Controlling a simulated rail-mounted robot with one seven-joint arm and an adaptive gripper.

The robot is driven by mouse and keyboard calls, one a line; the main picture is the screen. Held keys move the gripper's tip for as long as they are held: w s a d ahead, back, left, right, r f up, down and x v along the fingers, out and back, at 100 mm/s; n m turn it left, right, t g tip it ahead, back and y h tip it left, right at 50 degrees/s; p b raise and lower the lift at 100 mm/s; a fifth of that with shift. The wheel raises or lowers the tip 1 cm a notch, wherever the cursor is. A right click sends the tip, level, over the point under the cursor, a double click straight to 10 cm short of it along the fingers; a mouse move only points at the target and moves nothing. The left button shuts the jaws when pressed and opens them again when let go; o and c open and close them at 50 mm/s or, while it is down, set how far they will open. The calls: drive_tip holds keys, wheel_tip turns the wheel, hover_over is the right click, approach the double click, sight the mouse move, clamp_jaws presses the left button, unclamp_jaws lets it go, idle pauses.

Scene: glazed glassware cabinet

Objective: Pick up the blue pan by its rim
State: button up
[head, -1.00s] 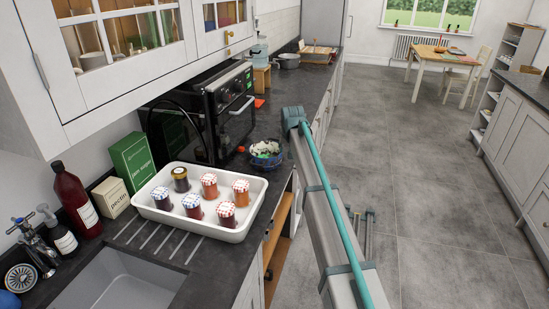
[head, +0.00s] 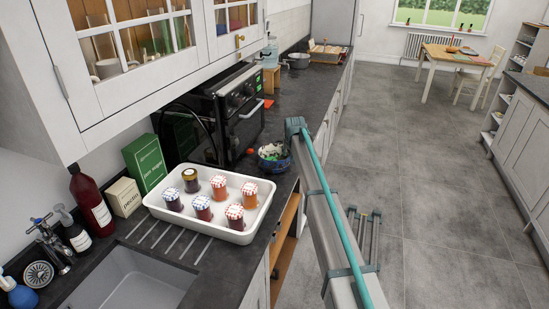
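A small blue, round, open vessel (head: 272,156) stands on the dark worktop behind the white tray, near the front edge. It holds white and green bits. It is the only blue vessel I can make out, but it is too small to tell whether it is the blue pan, and I see no clear handle. My arm reaches up from the bottom of the view, and its upper end is close to the right of this vessel. My gripper is not visible.
A white tray (head: 159,213) with several lidded jars stands in front of the vessel, beside the sink (head: 130,285). A black oven (head: 205,120) is behind it. A grey pot (head: 297,61) is farther along the worktop. The floor (head: 440,200) at right is mostly clear.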

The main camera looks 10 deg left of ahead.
drive_tip(key=shift+x, duration=1)
drive_tip(key=c, duration=0.7)
clamp_jaws()
drive_tip(key=shift+s+r, duration=0.1)
drive_tip(key=shift+r, duration=0.05)
